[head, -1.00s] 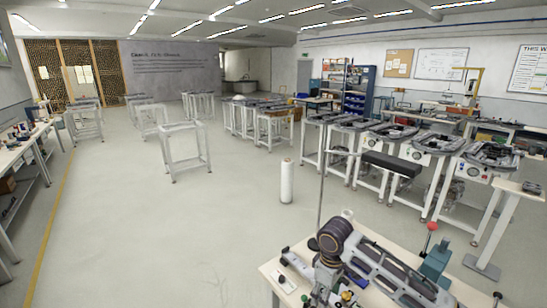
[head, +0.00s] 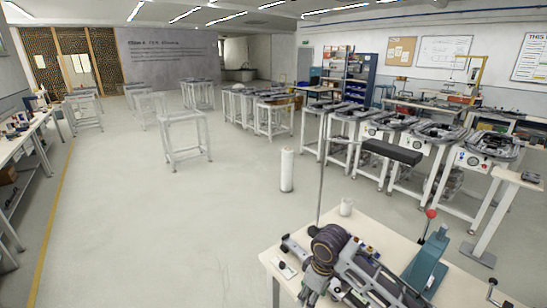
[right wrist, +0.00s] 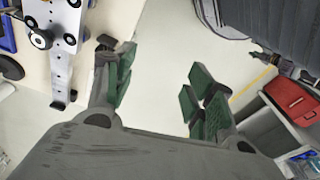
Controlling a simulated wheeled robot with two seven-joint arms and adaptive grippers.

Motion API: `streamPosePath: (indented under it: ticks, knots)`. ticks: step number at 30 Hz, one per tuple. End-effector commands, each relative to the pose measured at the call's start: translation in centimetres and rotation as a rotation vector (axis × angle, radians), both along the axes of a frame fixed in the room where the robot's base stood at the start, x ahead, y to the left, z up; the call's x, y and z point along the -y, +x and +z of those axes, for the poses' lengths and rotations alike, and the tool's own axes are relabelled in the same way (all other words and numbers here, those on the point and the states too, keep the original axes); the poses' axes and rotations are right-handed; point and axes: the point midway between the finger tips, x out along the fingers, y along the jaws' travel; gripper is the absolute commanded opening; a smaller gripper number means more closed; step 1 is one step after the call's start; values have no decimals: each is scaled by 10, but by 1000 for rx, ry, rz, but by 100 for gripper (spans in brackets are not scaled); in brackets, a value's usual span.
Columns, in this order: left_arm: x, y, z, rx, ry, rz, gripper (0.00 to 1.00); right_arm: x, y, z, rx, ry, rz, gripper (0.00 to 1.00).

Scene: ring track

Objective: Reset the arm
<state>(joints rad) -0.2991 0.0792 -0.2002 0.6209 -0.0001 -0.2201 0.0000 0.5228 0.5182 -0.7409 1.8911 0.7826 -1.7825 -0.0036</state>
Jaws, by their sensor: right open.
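My right gripper (right wrist: 158,82) shows in the right wrist view with its green-padded fingers spread wide apart. Nothing is between the fingers; pale floor shows behind them. A table edge with a metal plate (right wrist: 62,45) lies to the left of the fingers. In the head view no gripper can be made out clearly. A dark, jointed part stands over the front table (head: 375,228) at the bottom; I cannot tell whether it is my arm. My left gripper is not in view.
Workstations line the right. A red case (right wrist: 290,98) sits on a shelf. Open floor lies left of centre.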

Motion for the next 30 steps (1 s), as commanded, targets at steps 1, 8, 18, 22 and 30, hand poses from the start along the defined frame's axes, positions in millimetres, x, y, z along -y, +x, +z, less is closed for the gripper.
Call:
streamPosePath:
  ticks: [1, 8, 18, 22, 30]
  knots:
    - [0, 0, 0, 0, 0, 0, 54, -5, -6, -4, 2, 17, -2, 54]
    - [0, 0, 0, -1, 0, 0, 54, -19, -25, -12, 32, 70, -32, 54]
    - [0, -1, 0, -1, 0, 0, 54, -28, -51, -21, 73, 140, -105, 54]
    - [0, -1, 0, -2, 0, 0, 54, -27, -60, -24, 88, 160, -143, 54]
    - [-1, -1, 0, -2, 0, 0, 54, -18, -78, -29, 118, 190, -236, 54]
